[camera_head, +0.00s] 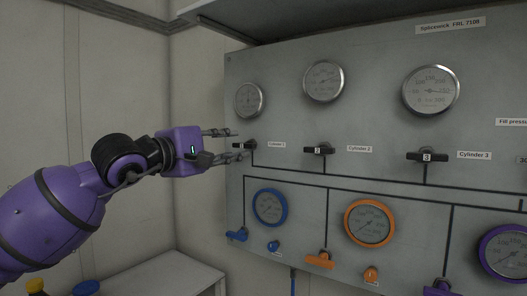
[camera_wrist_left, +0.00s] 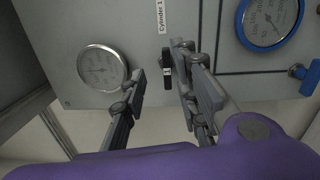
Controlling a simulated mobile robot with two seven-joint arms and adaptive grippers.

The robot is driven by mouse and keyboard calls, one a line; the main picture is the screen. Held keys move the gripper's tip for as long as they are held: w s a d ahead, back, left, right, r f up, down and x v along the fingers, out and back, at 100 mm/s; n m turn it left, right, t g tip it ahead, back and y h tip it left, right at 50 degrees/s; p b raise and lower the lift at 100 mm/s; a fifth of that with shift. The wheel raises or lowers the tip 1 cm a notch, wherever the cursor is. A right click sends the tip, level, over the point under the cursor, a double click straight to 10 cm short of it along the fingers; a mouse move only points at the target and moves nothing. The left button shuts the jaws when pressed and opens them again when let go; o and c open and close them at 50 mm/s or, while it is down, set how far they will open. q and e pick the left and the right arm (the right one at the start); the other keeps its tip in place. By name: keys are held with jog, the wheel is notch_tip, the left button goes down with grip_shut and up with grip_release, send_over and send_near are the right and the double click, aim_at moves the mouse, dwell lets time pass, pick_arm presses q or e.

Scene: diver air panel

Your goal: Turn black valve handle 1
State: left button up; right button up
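Black valve handle 1 (camera_head: 251,145) is on the grey panel (camera_head: 385,120) at the left, beside the "Cylinder 1" label. It also shows in the left wrist view (camera_wrist_left: 167,72), with a small "1" tag on it. My left gripper (camera_head: 236,144) reaches in from the left at the handle. Its fingers are open, one above and one below the handle in the head view. In the left wrist view the handle appears between the fingertips (camera_wrist_left: 159,66), closer to the right finger. Whether a finger touches it I cannot tell. My right gripper is out of view.
Black handles 2 (camera_head: 318,150) and 3 (camera_head: 427,156) sit further right in the same row. A round gauge (camera_head: 250,100) is above handle 1. Below are a blue gauge (camera_head: 269,208) and blue handle (camera_head: 237,235). A white table (camera_head: 165,279) stands below left.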

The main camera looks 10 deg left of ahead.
aim_at(242, 146)
pick_arm(q)
jog(key=shift+w+a+f+m+y, duration=0.1)
jog(key=shift+w+a+m+y, duration=0.3)
jog(key=shift+w+a+y, duration=0.15)
jog(key=p+x, duration=0.1)
jog(key=x, duration=0.4)
jog(key=shift+w+d+f+p, duration=0.15)
jog(key=shift+w+p, duration=0.05)
jog(key=shift+p, duration=0.2)
jog(key=shift+w+d+f, duration=0.1)
jog(key=shift+w+d, duration=0.1)
jog(key=shift+w, duration=0.35)
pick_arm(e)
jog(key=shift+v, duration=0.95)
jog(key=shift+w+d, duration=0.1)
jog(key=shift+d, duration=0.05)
pick_arm(q)
grip_shut()
